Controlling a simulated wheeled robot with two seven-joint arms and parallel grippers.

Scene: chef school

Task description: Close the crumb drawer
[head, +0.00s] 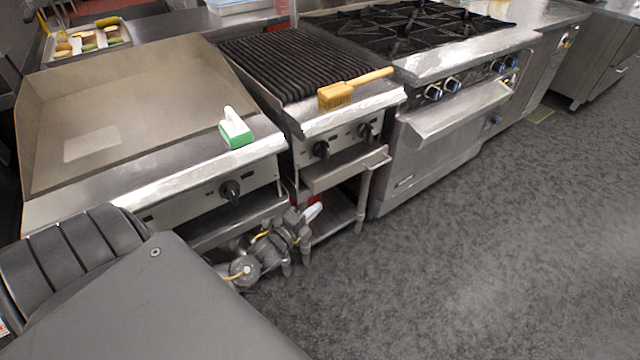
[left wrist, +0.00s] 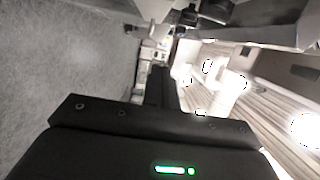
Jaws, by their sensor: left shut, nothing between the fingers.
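The crumb drawer (head: 345,168) is a flat metal tray front with a small handle, under the knobs of the charbroiler (head: 325,130) in the head view. Its front appears to stick out past the panel above it; how far cannot be told. My left gripper (head: 304,220) is shut and empty, low in front of the charbroiler's left side, to the lower left of the drawer. It looks apart from the drawer. In the left wrist view, the dark shut fingers (left wrist: 161,85) point up the picture; the drawer cannot be made out there. My right gripper is not in view.
A griddle (head: 150,95) stands left, with a green-and-white scrubber (head: 236,130) on its front edge. A wooden-handled brush (head: 345,92) lies on the charbroiler's front ledge. A range with an oven (head: 435,155) stands right. The grey floor (head: 500,250) in front is clear.

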